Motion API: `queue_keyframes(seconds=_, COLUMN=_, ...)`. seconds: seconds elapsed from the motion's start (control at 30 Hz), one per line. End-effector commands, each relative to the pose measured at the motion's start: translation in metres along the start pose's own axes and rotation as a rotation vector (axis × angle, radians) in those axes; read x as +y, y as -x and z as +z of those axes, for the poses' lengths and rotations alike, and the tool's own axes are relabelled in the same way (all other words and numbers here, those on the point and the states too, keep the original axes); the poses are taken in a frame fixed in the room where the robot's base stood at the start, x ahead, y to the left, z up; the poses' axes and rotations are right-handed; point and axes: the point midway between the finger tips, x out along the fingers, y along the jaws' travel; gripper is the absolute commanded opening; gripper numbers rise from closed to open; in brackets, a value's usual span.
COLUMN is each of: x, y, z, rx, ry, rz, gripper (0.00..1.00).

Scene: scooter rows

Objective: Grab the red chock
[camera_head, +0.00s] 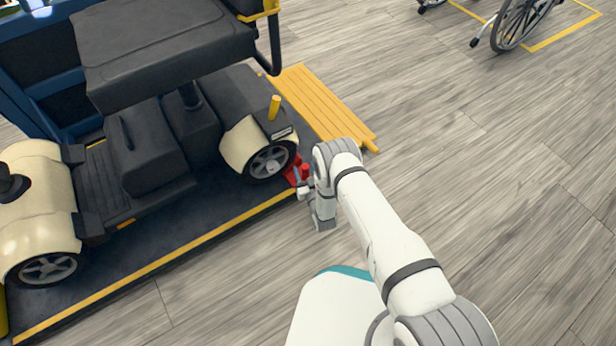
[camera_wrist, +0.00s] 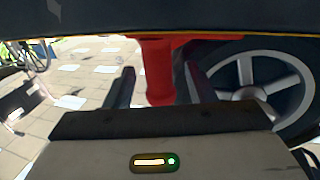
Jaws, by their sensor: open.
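The red chock (camera_head: 303,171) sits on the dark platform against the scooter's near right wheel (camera_head: 270,161). My gripper (camera_head: 301,184) is right at the chock, and partly hides it in the head view. In the wrist view the red post of the chock (camera_wrist: 158,75) stands between the two dark fingers of my gripper (camera_wrist: 158,88). The fingers are open, with a gap visible on each side of the post. The wheel also shows close to the right finger in the wrist view (camera_wrist: 255,80).
The cream and black scooter (camera_head: 160,135) stands on a dark platform with a yellow edge (camera_head: 150,268). A yellow ramp (camera_head: 322,105) lies just beyond my gripper. A wheelchair (camera_head: 515,22) stands at the top right. The wooden floor on the right is clear.

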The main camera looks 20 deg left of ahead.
Motion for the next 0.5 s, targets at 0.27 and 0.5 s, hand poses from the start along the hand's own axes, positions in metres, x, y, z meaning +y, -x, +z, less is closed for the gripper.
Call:
queue_keyframes(seconds=0.27, x=0.0001, y=0.0002, z=-0.0002, rx=0.0, ry=0.0, rz=0.0, gripper=0.44)
queue_keyframes(seconds=0.5, x=0.0002, y=0.0003, z=-0.0001, rx=0.0, ry=0.0, rz=0.0, gripper=0.25)
